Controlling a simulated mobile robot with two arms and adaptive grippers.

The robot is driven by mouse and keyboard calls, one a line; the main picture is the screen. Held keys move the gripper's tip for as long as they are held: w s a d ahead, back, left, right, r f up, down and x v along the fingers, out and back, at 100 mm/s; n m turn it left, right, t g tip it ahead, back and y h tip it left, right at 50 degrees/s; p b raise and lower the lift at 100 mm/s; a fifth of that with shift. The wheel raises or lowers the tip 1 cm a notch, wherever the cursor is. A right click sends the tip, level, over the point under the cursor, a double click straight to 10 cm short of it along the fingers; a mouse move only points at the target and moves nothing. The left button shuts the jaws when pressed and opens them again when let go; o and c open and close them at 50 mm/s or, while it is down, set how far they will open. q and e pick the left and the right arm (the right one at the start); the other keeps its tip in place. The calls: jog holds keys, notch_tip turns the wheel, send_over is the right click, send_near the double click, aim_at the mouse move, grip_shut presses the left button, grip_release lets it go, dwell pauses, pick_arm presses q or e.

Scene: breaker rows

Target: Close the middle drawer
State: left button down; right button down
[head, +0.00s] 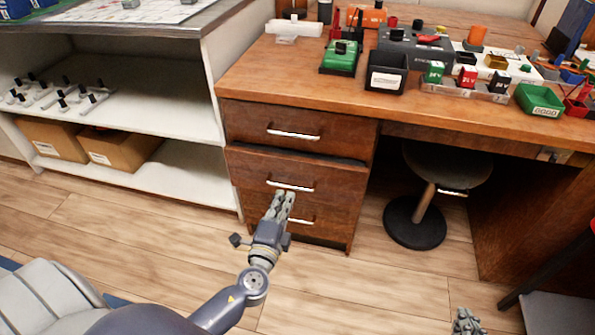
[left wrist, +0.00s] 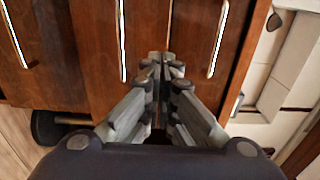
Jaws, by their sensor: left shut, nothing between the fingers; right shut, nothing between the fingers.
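The middle drawer (head: 261,167) is in the brown wooden desk's stack of three, below the top drawer (head: 245,125) and above the bottom drawer (head: 325,226). A dark strip along its top edge shows it standing out a little. Its silver handle (head: 290,185) also shows in the left wrist view (left wrist: 122,40). My left gripper (head: 284,194) is shut and empty, with its fingertips just below that handle in the head view. In the left wrist view its fingertips (left wrist: 163,56) point at the drawer fronts; contact cannot be told. My right gripper (head: 466,316) is shut and empty at the bottom edge.
The desk top (head: 270,65) holds a green box (head: 341,57), dark bins and several small parts. A stool (head: 415,222) stands under the desk at the right. A white shelf (head: 180,180) with cardboard boxes (head: 118,150) is at the left. The floor before the drawers is clear.

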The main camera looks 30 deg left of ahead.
aim_at(295, 163)
pick_arm(q)
jog(key=x, duration=0.9)
jog(key=shift+w+a, duration=0.15)
jog(key=shift+w, duration=0.15)
jog(key=shift+w+a, duration=0.15)
jog(key=shift+w, duration=0.45)
pick_arm(e)
jog(key=shift+f, duration=0.1)
